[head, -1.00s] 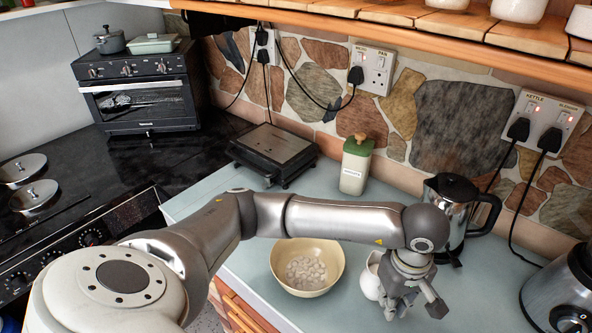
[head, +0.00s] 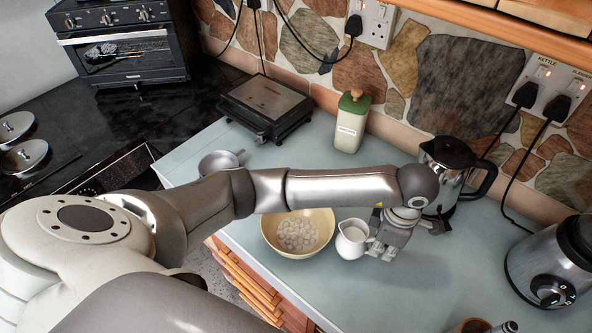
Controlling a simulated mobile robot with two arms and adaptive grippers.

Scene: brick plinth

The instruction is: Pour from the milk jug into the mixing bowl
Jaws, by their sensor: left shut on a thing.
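The milk jug (head: 352,240), small and white, stands close to the right of the mixing bowl and looks about upright. Its open top faces me. My left gripper (head: 390,243) is at the jug's right side and shut on it. The arm hides part of the grip. I cannot tell whether the jug's base touches the counter. The cream mixing bowl (head: 290,249) sits on the counter with pale round lumps inside. My left forearm crosses over its back rim. My right gripper is not in view.
A black grill (head: 266,108) and green-and-white canister (head: 351,124) stand at the back. A steel kettle (head: 447,158) is just behind the left gripper. A blender base (head: 548,262) is at right. The counter (head: 420,290) is clear in front of the jug.

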